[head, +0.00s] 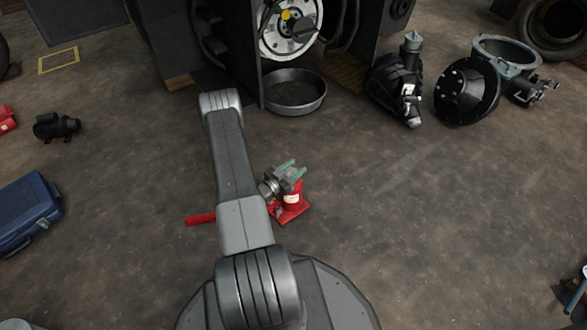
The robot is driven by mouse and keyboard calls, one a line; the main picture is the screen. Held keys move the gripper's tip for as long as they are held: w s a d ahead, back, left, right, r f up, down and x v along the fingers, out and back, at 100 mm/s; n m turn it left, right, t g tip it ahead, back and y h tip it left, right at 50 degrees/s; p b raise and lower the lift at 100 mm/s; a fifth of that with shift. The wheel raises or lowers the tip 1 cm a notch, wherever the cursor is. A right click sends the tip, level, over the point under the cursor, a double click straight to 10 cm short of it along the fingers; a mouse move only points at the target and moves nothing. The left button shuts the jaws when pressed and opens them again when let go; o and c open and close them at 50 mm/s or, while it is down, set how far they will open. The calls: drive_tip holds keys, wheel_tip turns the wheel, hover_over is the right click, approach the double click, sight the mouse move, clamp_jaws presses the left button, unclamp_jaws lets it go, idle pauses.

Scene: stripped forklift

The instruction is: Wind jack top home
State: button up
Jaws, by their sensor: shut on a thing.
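A red bottle jack (292,204) with a pale label stands upright on the floor, just right of my arm in the head view. My gripper (292,172), with green fingers, is at the upper end of the jack and is shut on its top. The fingers and gripper body hide the jack top itself, so I cannot see how far it stands out. My arm covers part of the floor left of the jack.
A red bar (200,220) lies left of my arm. A round metal pan (294,103) sits below the stripped forklift (222,30). Dark machine parts (466,92) stand at the upper right. A blue case (25,212) is at the left. Floor right of the jack is clear.

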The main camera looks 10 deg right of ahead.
drive_tip(key=shift+s+d+r+m+g+h, duration=0.1)
drive_tip(key=shift+m+g+h, duration=0.45)
drive_tip(key=shift+m+g, duration=0.5)
drive_tip(key=shift+s+m+g+h, duration=0.1)
drive_tip(key=shift+m+g+h, duration=0.5)
drive_tip(key=shift+g, duration=0.85)
drive_tip(key=o, duration=1)
drive_tip(key=p+v, duration=0.3)
drive_tip(key=v, duration=1)
drive_tip(key=shift+a, duration=0.35)
wheel_tip(320, 180, up, 15)
drive_tip(key=p, duration=0.7)
drive_tip(key=shift+p, duration=0.3)
